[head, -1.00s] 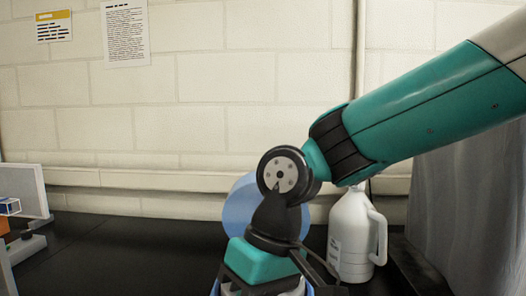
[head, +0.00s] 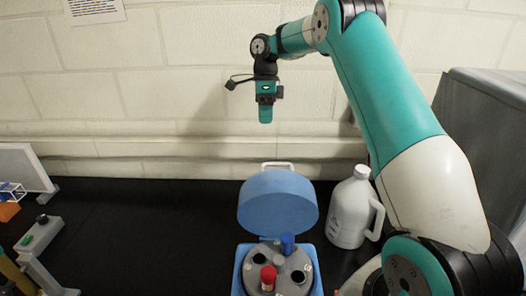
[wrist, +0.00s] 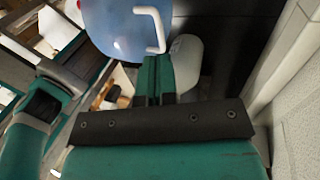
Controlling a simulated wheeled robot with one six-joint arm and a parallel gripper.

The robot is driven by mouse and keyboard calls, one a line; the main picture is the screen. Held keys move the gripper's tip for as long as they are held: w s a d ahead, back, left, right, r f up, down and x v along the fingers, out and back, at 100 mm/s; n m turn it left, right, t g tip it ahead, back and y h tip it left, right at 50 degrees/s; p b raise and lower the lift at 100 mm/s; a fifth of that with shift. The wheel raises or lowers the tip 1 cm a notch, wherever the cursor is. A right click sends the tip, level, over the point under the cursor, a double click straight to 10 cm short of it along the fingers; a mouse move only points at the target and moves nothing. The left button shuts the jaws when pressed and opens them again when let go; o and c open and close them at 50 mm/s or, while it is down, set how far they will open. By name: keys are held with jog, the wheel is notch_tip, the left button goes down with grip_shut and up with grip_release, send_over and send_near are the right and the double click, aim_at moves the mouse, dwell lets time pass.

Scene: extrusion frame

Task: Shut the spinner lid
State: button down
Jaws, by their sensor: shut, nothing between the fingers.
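The spinner (head: 236,284) stands on the black bench at the bottom middle of the head view. Its blue lid (head: 277,206) is raised at the back, with a white handle (head: 278,165) on its far edge. A grey rotor (head: 261,254) is exposed inside, holding a red-capped tube (head: 268,276) and a blue-capped tube (head: 288,242). My gripper (head: 265,116) is shut and empty, pointing down, apart from the lid and above it in the picture. In the wrist view, the lid (wrist: 108,30) and handle (wrist: 158,30) show beyond the shut fingers (wrist: 157,72).
A white jug (head: 349,208) stands right of the spinner, close to my arm. A grey-covered block (head: 485,130) is at the far right. A rack (head: 10,195) and a small grey device (head: 38,235) sit at the left. Bench between them and the spinner is clear.

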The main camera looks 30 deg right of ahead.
jog(key=s+a+f+b, duration=0.3)
jog(key=s+f+b, duration=0.2)
jog(key=f, duration=0.4)
jog(key=shift+s+a+f+b, duration=0.25)
jog(key=shift+s+a+b, duration=0.1)
jog(key=shift+b, duration=0.2)
jog(key=shift+a, duration=0.1)
